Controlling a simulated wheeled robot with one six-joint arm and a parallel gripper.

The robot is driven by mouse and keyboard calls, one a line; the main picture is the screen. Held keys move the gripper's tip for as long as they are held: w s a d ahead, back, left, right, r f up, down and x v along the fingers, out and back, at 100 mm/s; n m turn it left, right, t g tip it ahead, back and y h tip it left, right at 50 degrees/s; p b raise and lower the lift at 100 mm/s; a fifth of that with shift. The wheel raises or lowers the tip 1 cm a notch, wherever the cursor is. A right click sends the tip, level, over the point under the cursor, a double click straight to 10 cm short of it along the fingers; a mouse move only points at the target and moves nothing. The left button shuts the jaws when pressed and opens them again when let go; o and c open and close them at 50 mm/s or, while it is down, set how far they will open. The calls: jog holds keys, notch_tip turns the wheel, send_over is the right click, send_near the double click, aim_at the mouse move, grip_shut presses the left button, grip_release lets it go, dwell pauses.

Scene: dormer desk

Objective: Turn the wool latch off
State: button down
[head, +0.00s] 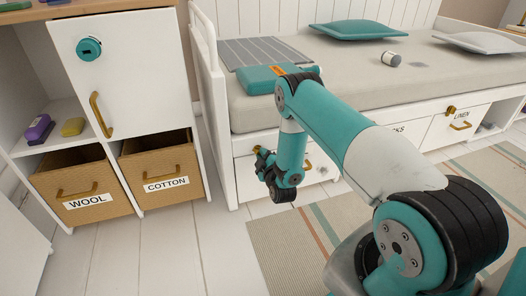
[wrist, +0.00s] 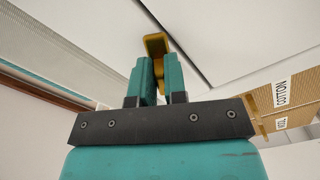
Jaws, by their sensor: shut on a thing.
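My gripper (head: 262,158) is at the upper left of the leftmost white drawer front (head: 244,171) under the bed. In the wrist view the two teal fingers (wrist: 158,80) are shut on a brass latch (wrist: 156,45), one finger on each side of it. A bit of brass at the fingers in the head view (head: 257,149) appears to be this latch. My arm covers most of this drawer front, and no label on it can be read. The latch's exact angle is hard to tell.
A cabinet on the left holds WOOL (head: 86,187) and COTTON (head: 160,172) baskets below a white door (head: 125,70). The LINEN drawer (head: 456,126) has its own brass latch (head: 450,110). The floor left of the striped rug (head: 275,250) is clear.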

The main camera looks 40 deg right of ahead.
jog(key=n, duration=0.2)
jog(key=n+p, duration=0.2)
jog(key=n, duration=0.1)
jog(key=shift+d+r+n, duration=0.1)
jog(key=shift+r+n, duration=0.2)
jog(key=shift+r, duration=0.05)
dwell(0.5)
jog(key=c, duration=1.2)
grip_release()
jog(key=shift+o, duration=0.2)
jog(key=shift+p, duration=0.3)
jog(key=p+v, duration=1.7)
jog(key=shift+r, duration=0.1)
